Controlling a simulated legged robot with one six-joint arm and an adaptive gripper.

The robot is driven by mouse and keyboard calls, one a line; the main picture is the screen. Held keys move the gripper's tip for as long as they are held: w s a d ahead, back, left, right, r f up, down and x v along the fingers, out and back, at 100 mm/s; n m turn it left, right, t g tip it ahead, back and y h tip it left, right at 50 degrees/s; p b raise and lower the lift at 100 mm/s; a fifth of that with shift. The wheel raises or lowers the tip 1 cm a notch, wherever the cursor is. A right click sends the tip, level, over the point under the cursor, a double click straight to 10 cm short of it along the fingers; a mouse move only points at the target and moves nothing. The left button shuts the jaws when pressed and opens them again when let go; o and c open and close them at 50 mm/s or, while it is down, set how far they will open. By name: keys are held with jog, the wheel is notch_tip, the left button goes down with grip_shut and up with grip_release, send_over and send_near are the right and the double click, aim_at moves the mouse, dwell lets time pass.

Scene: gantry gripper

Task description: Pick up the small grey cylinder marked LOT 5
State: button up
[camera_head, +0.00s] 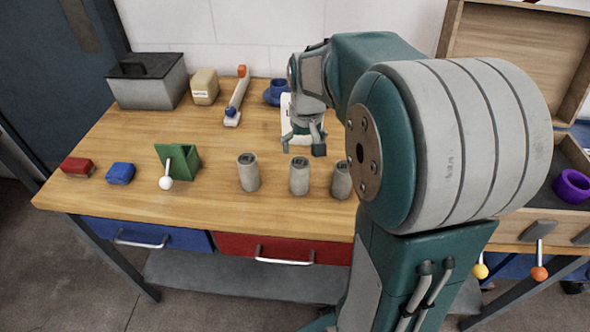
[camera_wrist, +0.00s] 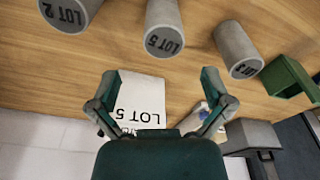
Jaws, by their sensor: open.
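The grey cylinder marked LOT 5 (camera_wrist: 164,30) stands at the top middle of the wrist view, its label on its top. It is the middle one of three similar cylinders in the head view (camera_head: 299,175). My gripper (camera_head: 303,147) is open and empty, behind that cylinder and apart from it. In the wrist view its two fingers (camera_wrist: 161,84) are spread, with the cylinder beyond the tips. A white card reading LOT 5 (camera_wrist: 142,98) shows between the fingers; it is partly hidden behind my gripper in the head view.
A cylinder marked LOT 2 (camera_wrist: 70,13) and another grey cylinder (camera_wrist: 238,50) flank it. A green block with a white-knobbed lever (camera_head: 178,160), a blue block (camera_head: 120,173) and a red block (camera_head: 77,167) are left. A grey box (camera_head: 150,92) stands at the back left.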

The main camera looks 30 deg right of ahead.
aim_at(302, 163)
jog(key=f, duration=0.4)
jog(key=shift+w+f, duration=0.2)
jog(key=shift+f, duration=0.05)
jog(key=f, duration=0.2)
jog(key=w+f, duration=0.1)
jog(key=f, duration=0.2)
jog(key=shift+a, duration=0.1)
jog(key=c, duration=1.3)
